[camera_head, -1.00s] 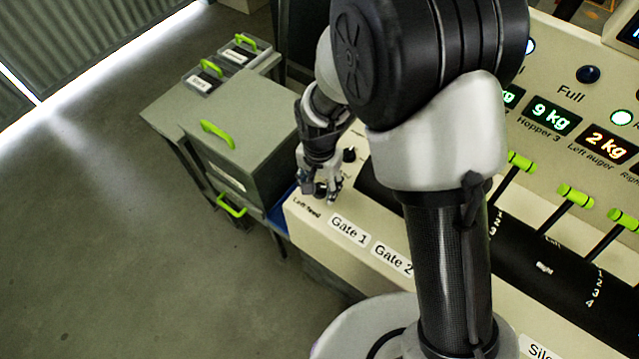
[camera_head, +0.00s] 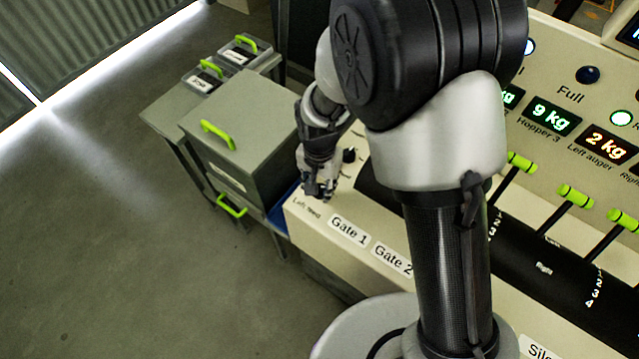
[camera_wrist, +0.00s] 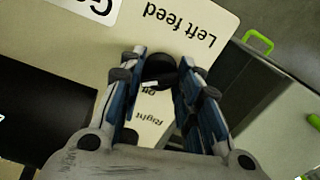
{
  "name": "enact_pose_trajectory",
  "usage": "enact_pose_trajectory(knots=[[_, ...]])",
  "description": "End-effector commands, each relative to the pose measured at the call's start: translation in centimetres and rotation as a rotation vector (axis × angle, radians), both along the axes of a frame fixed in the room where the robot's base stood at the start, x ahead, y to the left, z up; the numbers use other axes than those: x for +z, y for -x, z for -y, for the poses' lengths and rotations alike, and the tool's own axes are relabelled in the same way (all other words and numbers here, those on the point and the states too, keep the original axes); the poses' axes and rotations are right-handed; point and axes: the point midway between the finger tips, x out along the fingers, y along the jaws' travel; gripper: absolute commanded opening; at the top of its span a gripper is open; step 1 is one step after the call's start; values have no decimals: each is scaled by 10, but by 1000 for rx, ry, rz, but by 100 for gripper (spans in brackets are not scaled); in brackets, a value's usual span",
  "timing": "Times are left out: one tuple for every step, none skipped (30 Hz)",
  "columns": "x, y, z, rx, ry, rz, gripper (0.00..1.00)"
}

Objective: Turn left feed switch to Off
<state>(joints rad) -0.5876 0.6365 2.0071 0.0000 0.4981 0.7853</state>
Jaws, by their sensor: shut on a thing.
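The left feed switch (camera_wrist: 163,70) is a dark round knob beside the printed words "Left feed" in the wrist view. A small white mark shows on it. Printed words, one reading "Right", lie on the panel on the near side of the knob. My gripper (camera_wrist: 161,78) is shut on the knob, with one finger on each side. In the head view my gripper (camera_head: 318,190) is at the left end of the cream panel (camera_head: 340,262), and it hides the knob there.
Labels "Gate 1" (camera_head: 348,230) and "Gate 2" (camera_head: 392,259) are on the panel front. A small black knob (camera_head: 349,155) stands just behind my gripper. Green-handled levers (camera_head: 576,196) are at right. A grey cabinet (camera_head: 250,125) stands close left of the panel.

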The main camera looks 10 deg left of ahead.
Motion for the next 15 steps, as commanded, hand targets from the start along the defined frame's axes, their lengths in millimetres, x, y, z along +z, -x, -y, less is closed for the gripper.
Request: enact_pose_trajectory(knots=[[0,0,0,25,0,0,7],[0,0,0,42,0,0,7],[1,0,0,68,0,0,7],[1,0,0,90,0,0,7],[1,0,0,113,0,0,7],[1,0,0,145,0,0,7],[1,0,0,170,0,0,7],[1,0,0,197,0,0,7],[1,0,0,234,0,0,7],[1,0,0,262,0,0,7],[1,0,0,291,0,0,7],[1,0,0,329,0,0,7],[1,0,0,358,0,0,7],[1,0,0,386,0,-1,7],[1,0,0,425,0,-1,7]])
